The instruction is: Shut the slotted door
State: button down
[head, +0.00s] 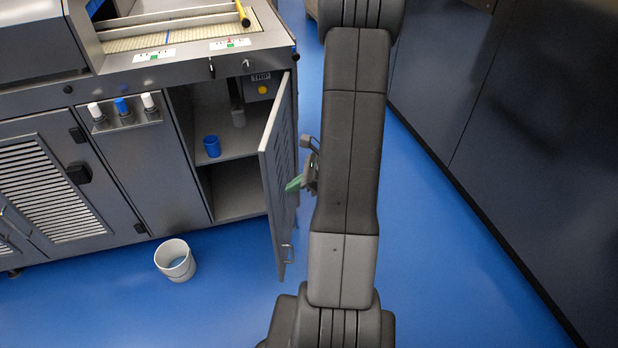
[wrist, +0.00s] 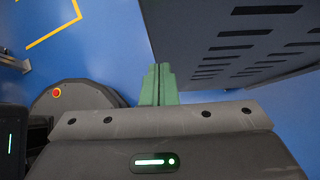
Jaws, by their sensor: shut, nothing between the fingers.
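The slotted door (head: 277,170) is a grey metal panel with rows of slots, standing wide open from the cabinet on its right-hand hinge side. A bar handle (head: 287,254) is low on its outer face. My gripper (head: 293,185) is shut and empty, its green fingertips close to the outer face of the door. In the wrist view the shut green fingers (wrist: 159,84) point toward the blue floor, and the slotted door (wrist: 240,40) fills the upper right beside them. I cannot tell whether they touch it. My arm hides part of the floor right of the door.
The open cabinet holds a blue cup (head: 212,146) on its shelf (head: 240,143). A white bucket (head: 175,260) stands on the floor left of the door. Dark cabinets (head: 480,120) line the right side, with free blue floor between.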

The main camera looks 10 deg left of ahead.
aim_at(272, 190)
jog(key=shift+s+a+r, duration=0.1)
jog(key=shift+a+r, duration=0.05)
jog(key=shift+a, duration=1.65)
